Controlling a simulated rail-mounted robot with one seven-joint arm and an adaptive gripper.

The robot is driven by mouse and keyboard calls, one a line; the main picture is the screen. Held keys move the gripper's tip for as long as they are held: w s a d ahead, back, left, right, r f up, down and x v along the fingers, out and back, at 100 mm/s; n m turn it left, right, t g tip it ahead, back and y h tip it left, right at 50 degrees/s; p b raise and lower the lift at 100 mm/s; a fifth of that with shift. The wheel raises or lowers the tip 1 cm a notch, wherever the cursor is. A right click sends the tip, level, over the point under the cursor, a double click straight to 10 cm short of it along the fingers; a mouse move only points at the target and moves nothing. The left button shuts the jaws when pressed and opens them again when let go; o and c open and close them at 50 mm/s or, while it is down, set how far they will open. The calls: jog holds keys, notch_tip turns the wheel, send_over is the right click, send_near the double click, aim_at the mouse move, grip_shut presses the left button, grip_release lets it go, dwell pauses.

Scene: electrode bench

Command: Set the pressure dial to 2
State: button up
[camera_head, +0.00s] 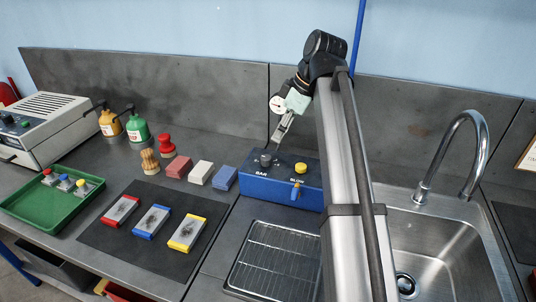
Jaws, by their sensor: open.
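A blue control box (274,189) stands on the bench left of the sink. A dark knob (265,159) sits on its top at the left, above a label that seems to read BAR. Which setting the dark knob points to is too small to read. My gripper (276,141) is open and points down, just above and behind the dark knob. Whether its fingertips touch the knob I cannot tell.
My arm hides the box's right end and part of the sink (450,250). A wire rack (275,262) lies in front of the box. Blue, white and red blocks (202,172) stand to its left. A dark mat (120,237) with coloured plates and a green tray (50,212) lie further left.

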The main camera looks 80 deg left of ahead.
aim_at(267, 157)
jog(key=x, duration=1)
jog(key=shift+f+p, duration=0.25)
jog(key=shift+p, duration=0.15)
grip_shut()
